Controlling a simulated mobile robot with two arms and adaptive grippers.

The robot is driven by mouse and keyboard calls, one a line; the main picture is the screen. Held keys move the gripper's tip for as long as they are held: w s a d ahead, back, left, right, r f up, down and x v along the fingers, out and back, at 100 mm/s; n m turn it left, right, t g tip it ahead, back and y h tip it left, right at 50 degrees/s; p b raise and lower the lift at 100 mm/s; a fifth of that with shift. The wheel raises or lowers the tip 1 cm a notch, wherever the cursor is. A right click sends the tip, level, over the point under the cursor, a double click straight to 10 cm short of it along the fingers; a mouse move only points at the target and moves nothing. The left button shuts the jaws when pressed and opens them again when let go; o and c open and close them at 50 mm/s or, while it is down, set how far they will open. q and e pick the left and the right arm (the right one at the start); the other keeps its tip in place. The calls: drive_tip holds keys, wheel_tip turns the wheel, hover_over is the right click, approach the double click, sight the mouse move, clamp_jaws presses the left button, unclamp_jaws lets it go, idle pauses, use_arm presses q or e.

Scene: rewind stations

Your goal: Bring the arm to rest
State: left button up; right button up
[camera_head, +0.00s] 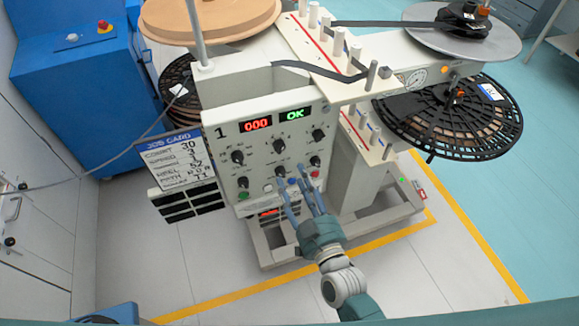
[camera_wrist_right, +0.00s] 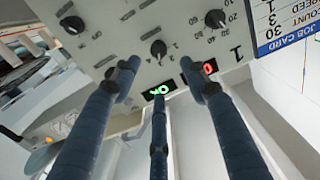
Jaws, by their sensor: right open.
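My right gripper (camera_head: 299,188) is open and empty. Its three dark blue fingers point up towards the lower part of the machine's front control panel (camera_head: 222,157). In the right wrist view the spread fingers (camera_wrist_right: 160,75) stand in front of the panel, with nothing between them. I cannot tell whether a fingertip touches the panel. My right arm (camera_head: 345,283) reaches in from the bottom. My left gripper is not in view.
The panel has several black knobs, a red 000 display (camera_head: 256,124) and a green OK display (camera_head: 292,115). A job card (camera_head: 180,160) hangs at its left. A black reel (camera_head: 447,112) juts out right. A blue cabinet (camera_head: 75,85) stands left. The front floor (camera_head: 215,262) is clear.

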drive_tip(key=shift+s+d, duration=0.2)
drive_tip(key=shift+s, duration=0.5)
drive_tip(key=s+d+f+g+h+b, duration=0.1)
drive_tip(key=s+d+f+g, duration=0.2)
drive_tip(key=f, duration=0.8)
drive_tip(key=s+d+f+g+h, duration=0.15)
drive_tip(key=s+f, duration=0.35)
drive_tip(key=f, duration=0.7)
drive_tip(key=s+d+f+g+b, duration=0.15)
drive_tip(key=s+f+g, duration=0.25)
drive_tip(key=f, duration=0.7)
drive_tip(key=s+d+f+g+h, duration=0.1)
drive_tip(key=s+d+f, duration=0.3)
drive_tip(key=s, duration=0.5)
drive_tip(key=s+d+f+g+h+b, duration=0.1)
drive_tip(key=s+d+f+g, duration=0.3)
drive_tip(key=s+f, duration=0.5)
drive_tip(key=s+d+f+m+g+h, duration=0.1)
drive_tip(key=s+d+f, duration=0.4)
drive_tip(key=s, duration=0.6)
drive_tip(key=shift+d+f+g, duration=0.4)
drive_tip(key=shift+f+g, duration=0.45)
